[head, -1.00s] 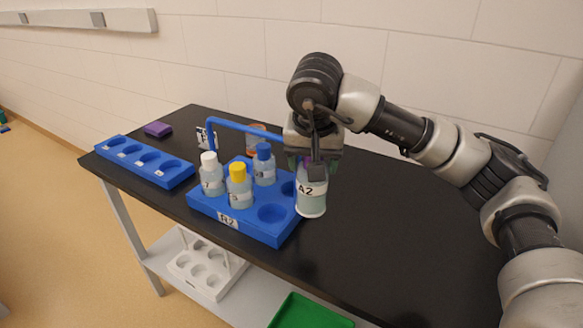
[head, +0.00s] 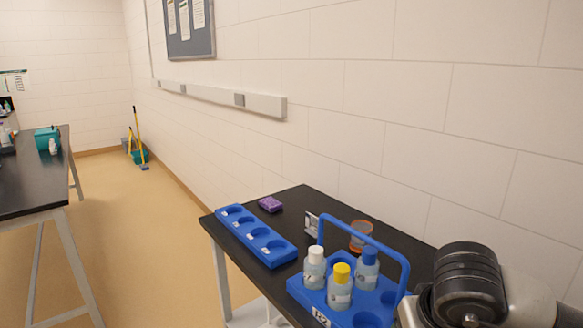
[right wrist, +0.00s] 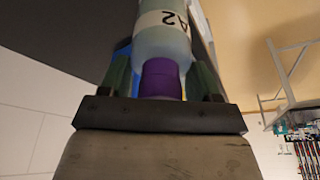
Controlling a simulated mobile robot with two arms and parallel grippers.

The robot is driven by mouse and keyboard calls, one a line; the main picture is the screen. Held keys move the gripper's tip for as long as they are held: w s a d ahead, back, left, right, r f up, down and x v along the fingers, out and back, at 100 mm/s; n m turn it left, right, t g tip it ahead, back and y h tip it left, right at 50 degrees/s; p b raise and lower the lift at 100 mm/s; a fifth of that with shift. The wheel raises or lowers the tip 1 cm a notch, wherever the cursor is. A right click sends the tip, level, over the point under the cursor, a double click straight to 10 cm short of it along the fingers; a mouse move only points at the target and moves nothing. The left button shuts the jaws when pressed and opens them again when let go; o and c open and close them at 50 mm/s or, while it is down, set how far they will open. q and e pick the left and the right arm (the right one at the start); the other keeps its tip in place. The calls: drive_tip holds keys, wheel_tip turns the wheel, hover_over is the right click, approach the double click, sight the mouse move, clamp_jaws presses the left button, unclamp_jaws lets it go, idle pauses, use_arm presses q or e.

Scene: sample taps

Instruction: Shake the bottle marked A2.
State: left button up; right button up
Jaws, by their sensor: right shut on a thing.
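The bottle marked A2 (right wrist: 165,42) shows in the right wrist view, with a purple cap, a white label and pale contents. My right gripper (right wrist: 161,76) is shut on its cap end, one green finger pad on each side. The wrist view appears inverted, with the cap below the bottle body. In the head view, part of my right arm shows at the lower right; the bottle and right fingers are out of that view. My left gripper is in neither view.
A blue carrier (head: 309,295) with a handle holds bottles with white (head: 314,272), yellow (head: 340,290) and blue (head: 367,270) caps. A blue rack (head: 284,252) with empty wells, a purple block (head: 270,204) and an orange-topped container (head: 361,236) stand on the black table (head: 300,200).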

drive_tip(key=shift+s+a+f, duration=0.1)
drive_tip(key=shift+f, duration=1.95)
drive_tip(key=shift+s+a+f, duration=0.1)
drive_tip(key=shift+f, duration=1.95)
drive_tip(key=shift+w+d+r, duration=0.15)
drive_tip(key=shift+w+d, duration=0.05)
drive_tip(key=shift+a, duration=0.1)
drive_tip(key=shift+r, duration=0.1)
